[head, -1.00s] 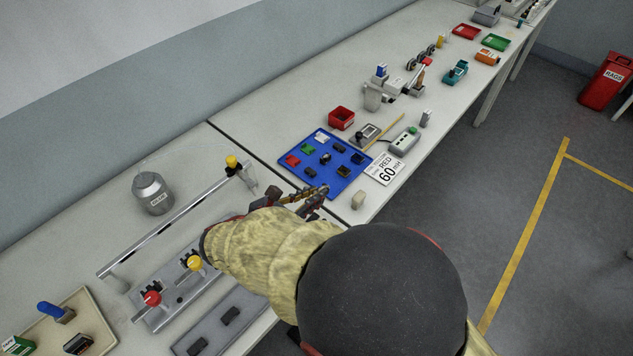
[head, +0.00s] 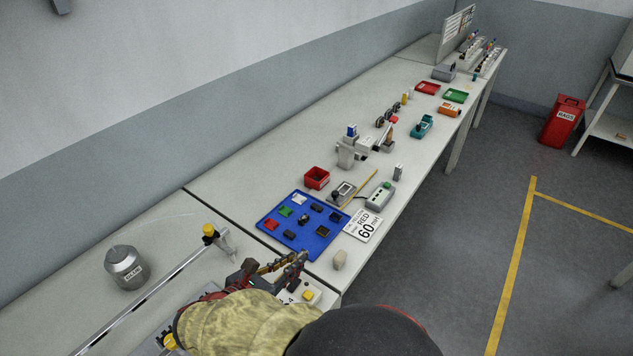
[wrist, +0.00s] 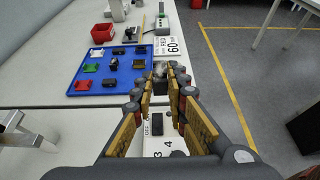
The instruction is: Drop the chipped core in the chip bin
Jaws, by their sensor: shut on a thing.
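My gripper (head: 297,260) is at the near edge of the blue tray, above the bench. In the wrist view its fingers (wrist: 161,76) are closed in on a small dark grey piece (wrist: 160,67) at the tips, likely the core; the fingers hide most of it, and no chip can be made out. A small open red bin (head: 317,178), likely the chip bin, stands behind the tray; it also shows in the wrist view (wrist: 101,33). No label on it is readable.
The blue tray (head: 274,238) holds several small coloured and black parts. A grey control box (head: 380,196) and gauge (head: 342,191) are beyond.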

